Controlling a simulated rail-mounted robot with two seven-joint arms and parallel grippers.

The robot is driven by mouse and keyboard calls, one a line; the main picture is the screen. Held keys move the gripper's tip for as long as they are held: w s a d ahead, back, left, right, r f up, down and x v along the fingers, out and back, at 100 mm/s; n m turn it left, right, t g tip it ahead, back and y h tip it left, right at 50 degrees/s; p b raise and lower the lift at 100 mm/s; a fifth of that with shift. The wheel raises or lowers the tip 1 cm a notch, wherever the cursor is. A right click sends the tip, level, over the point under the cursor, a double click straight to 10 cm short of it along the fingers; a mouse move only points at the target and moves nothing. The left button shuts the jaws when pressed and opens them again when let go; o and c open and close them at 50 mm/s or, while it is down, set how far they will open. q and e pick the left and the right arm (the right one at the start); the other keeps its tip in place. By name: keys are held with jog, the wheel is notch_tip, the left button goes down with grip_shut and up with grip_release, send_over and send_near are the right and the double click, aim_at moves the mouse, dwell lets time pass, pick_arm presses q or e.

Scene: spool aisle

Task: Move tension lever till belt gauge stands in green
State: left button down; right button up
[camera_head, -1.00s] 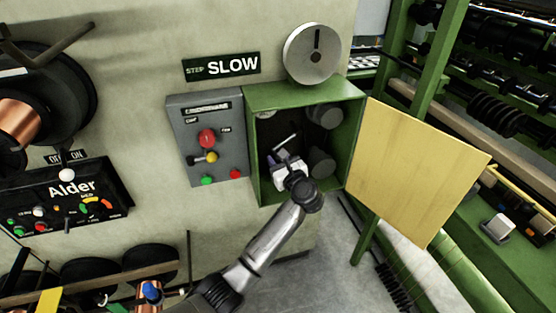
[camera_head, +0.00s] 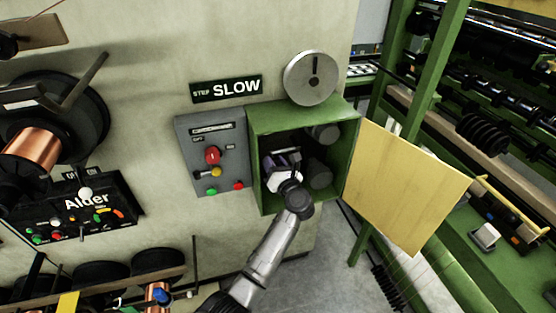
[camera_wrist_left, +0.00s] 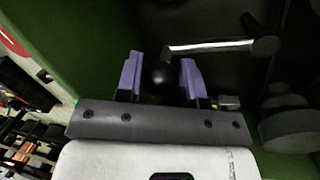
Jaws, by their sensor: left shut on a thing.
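The tension lever shows in the left wrist view as a bright metal arm (camera_wrist_left: 210,46) with a black ball knob (camera_wrist_left: 160,75) at its left end. It is inside the open green cabinet (camera_head: 258,185). My left gripper (camera_head: 281,162) reaches into the cabinet from below. Its purple fingers (camera_wrist_left: 160,80) stand on either side of the knob and are shut on it. In the head view the gripper hides the knob. A round grey dial (camera_head: 300,88) with a black mark sits above the cabinet; I see no green band on it. My right gripper is not in view.
The cabinet's yellow door (camera_head: 410,185) stands open to the right. Dark round drums (camera_head: 318,174) sit inside, right of my gripper. A grey control box (camera_head: 190,140) with buttons adjoins the cabinet on the left. The Alder panel (camera_head: 85,222) carries a coloured arc.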

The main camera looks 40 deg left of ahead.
pick_arm(q)
jog(key=shift+r+m+p, duration=0.85)
jog(key=shift+m+p, duration=0.05)
jog(key=c, duration=0.8)
grip_release()
jog(key=shift+o, duration=0.2)
jog(key=shift+d, duration=0.1)
jog(key=shift+d, duration=0.2)
jog(key=v, duration=1.1)
jog(key=shift+s+d+f, duration=0.2)
jog(key=shift+d+f, duration=0.05)
